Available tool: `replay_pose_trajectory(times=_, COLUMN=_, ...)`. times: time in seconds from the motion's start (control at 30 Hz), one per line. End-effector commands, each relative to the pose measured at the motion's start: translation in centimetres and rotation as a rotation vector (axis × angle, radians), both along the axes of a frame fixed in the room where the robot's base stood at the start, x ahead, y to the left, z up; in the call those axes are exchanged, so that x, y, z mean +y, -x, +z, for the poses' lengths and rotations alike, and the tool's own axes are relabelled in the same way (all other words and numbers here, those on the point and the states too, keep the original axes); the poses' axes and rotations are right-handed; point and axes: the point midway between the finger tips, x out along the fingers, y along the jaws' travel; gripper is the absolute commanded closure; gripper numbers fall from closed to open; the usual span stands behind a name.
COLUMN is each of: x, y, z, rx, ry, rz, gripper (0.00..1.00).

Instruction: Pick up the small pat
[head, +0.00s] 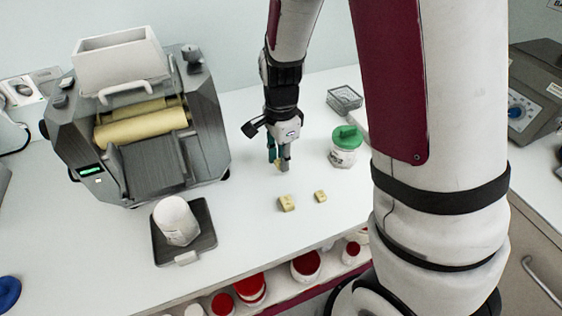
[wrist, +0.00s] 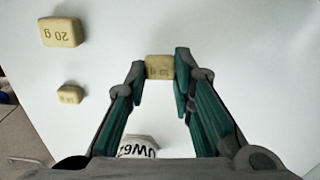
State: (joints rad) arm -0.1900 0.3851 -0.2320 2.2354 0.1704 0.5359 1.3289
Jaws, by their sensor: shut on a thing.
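My gripper (head: 279,165) points down over the white counter, behind two loose yellow pats in the head view. In the wrist view its fingers (wrist: 160,72) are shut on a yellow pat (wrist: 159,68) with upside-down print that is hard to read. I cannot tell whether this pat touches the counter.
A green-lidded jar (head: 346,146) stands right of my gripper, with a wire basket (head: 345,98) behind it. A roller mill (head: 150,130) stands at left, with a white container (head: 175,220) on a dark scale (head: 205,232) before it. Red-lidded tubs (head: 306,264) sit below the counter edge.

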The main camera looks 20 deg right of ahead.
Motion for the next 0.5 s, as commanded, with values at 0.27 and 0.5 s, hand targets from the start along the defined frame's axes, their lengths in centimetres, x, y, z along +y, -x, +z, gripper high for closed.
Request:
replay_pose_trajectory(times=0.27, x=1.4, y=3.8, z=2.0, rx=0.002, ry=-0.001, rz=0.005, gripper=0.88)
replay_pose_trajectory(times=0.5, x=3.2, y=9.2, z=2.5, rx=0.002, ry=-0.001, rz=0.006, gripper=0.88)
